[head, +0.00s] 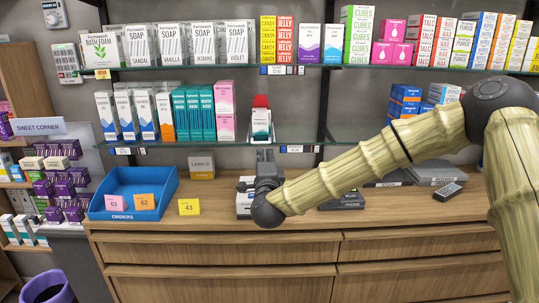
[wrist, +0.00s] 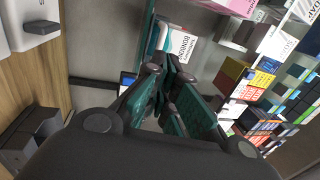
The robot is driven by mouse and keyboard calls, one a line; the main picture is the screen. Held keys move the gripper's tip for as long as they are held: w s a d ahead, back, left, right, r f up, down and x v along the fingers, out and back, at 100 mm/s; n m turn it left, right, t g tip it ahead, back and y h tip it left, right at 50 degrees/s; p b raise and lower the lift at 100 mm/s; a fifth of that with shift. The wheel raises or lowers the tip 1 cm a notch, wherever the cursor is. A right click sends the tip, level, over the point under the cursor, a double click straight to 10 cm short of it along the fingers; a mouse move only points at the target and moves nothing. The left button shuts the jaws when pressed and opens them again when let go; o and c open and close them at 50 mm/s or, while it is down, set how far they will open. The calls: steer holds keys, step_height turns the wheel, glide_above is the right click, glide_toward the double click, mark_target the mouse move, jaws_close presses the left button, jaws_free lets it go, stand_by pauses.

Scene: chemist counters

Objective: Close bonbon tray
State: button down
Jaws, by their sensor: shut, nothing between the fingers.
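A small pack with a red upper part and a white, teal-edged front (head: 261,121) stands on the lower glass shelf in the head view. In the wrist view, a white face lettered "BONBON" (wrist: 184,43) with a teal edge shows just beyond my fingertips. It seems to be the same pack. How far its tray is out, I cannot tell. My gripper (head: 266,156) is shut and empty, pointing up just below and in front of the pack. In the wrist view its fingertips (wrist: 172,62) are close to the pack; contact is unclear.
A blue orders tray (head: 110,214) and a yellow card (head: 189,207) sit on the wooden counter. A labels box (head: 201,167) stands behind.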

steer(key=s+f+b, duration=0.2)
steer(key=s, duration=0.5)
steer(key=s+a+f+n+g+y, duration=0.1)
steer(key=s+f+n+g, duration=0.15)
steer(key=f, duration=0.75)
steer(key=s+f+n+g+y, duration=0.2)
steer(key=s+f+n, duration=0.2)
steer(key=f, duration=0.6)
steer(key=s+d+f+n+g, duration=0.25)
steer(key=s+f, duration=0.35)
steer(key=f, duration=0.4)
steer(key=s+d+f+n+g, duration=0.1)
steer(key=s+f+n+g, duration=0.15)
steer(key=s+f, duration=0.6)
steer(key=s+d+f+n+g+h, duration=0.1)
steer(key=s+d+f+n+g, duration=0.1)
steer(key=s+d+f, duration=0.3)
steer(key=s+d+f+n+g+h+p, duration=0.1)
steer(key=s+d+f+g, duration=0.4)
steer(key=s, duration=0.8)
steer(key=s+d+f+n+g+h, duration=0.1)
steer(key=s+d+f+n+g, duration=0.2)
steer(key=s, duration=0.7)
steer(key=d+f, duration=0.2)
steer(key=d, duration=0.2)
steer(key=shift+f, duration=0.3)
steer(key=shift+s+g, duration=0.1)
steer(key=shift+g, duration=0.15)
